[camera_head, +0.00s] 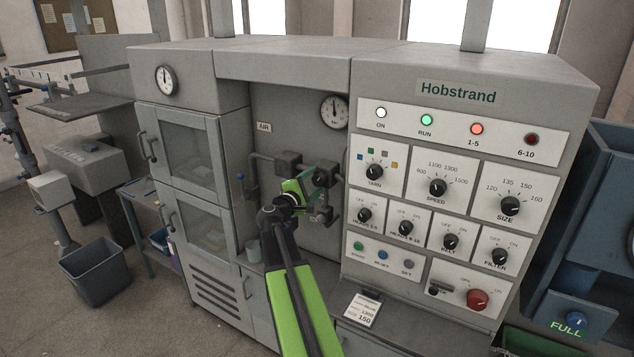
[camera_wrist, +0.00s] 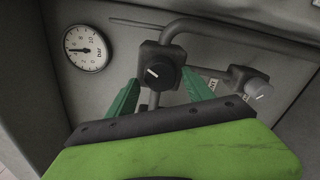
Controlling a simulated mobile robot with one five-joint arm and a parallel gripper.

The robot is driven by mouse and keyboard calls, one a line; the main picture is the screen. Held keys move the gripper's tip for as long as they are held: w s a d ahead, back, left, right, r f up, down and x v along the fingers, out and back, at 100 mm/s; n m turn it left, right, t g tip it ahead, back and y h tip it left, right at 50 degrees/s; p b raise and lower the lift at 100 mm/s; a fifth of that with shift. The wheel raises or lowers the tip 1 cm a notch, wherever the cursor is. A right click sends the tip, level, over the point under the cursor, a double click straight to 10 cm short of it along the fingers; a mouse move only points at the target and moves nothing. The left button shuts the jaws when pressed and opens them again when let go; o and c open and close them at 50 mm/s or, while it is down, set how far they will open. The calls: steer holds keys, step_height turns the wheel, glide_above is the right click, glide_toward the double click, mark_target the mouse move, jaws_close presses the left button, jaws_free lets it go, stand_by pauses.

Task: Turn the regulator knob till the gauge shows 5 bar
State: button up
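The black regulator knob (camera_wrist: 158,72) has a white pointer line, slanted in the wrist view, and sits on a dark block on the pipework. My gripper (camera_wrist: 161,83) is open, with one green finger on each side of the knob; I cannot tell whether they touch it. In the head view my gripper (camera_head: 300,190) is at the pipework and hides part of it. The round white gauge marked bar (camera_wrist: 87,48) is left of the knob in the wrist view, its needle pointing left. In the head view that gauge (camera_head: 335,111) has its needle straight up. Its numbers are too small to read surely.
A grey side knob (camera_wrist: 260,90) with a partly hidden label is right of the regulator. An AIR label (camera_head: 264,127) is on the recessed panel. A second gauge (camera_head: 165,79) is at upper left. The control panel (camera_head: 452,117) projects on the right.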

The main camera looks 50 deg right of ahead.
steer(key=shift+s+d, duration=0.1)
steer(key=shift+d, duration=0.05)
steer(key=v, duration=1.7)
steer(key=shift+a, duration=0.2)
